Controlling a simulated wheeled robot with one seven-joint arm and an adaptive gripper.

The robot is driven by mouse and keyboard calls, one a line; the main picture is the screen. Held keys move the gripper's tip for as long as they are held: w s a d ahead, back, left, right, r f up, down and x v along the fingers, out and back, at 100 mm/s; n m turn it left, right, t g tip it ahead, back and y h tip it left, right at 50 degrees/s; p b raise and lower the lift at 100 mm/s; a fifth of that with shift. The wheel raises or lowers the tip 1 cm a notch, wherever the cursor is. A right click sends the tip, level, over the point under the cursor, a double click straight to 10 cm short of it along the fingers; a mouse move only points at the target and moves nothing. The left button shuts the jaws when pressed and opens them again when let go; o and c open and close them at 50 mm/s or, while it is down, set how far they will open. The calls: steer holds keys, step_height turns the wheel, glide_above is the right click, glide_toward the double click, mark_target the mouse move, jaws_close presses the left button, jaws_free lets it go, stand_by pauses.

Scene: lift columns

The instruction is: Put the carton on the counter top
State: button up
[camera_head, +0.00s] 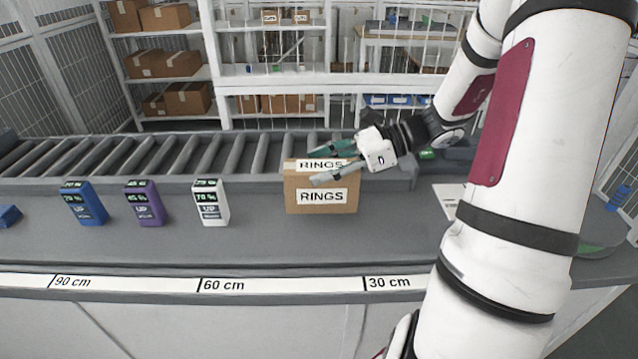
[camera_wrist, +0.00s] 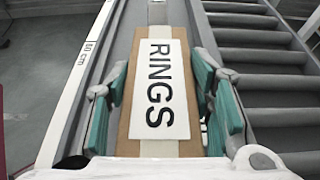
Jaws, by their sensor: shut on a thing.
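The carton (camera_head: 321,199) is a brown box with white RINGS labels on its front and top. In the head view it is upright at the middle of the grey counter top (camera_head: 255,235), in front of the roller conveyor. I cannot tell whether its bottom touches the counter. My gripper (camera_head: 332,163) reaches in from the right and is shut on the carton near its top. In the wrist view the carton's top (camera_wrist: 158,90) lies between the two green-padded fingers (camera_wrist: 160,105), one along each long side.
Left of the carton on the counter stand a white box (camera_head: 210,203), a purple box (camera_head: 146,203) and a blue box (camera_head: 84,204). The roller conveyor (camera_head: 120,155) runs behind. A ruler strip (camera_head: 290,284) lines the front edge. Counter between the white box and carton is clear.

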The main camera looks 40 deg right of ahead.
mark_target(342, 196)
steer(key=shift+f, duration=1.95)
steer(key=shift+b, duration=0.3)
steer(key=shift+f, duration=0.15)
steer(key=o, duration=1.5)
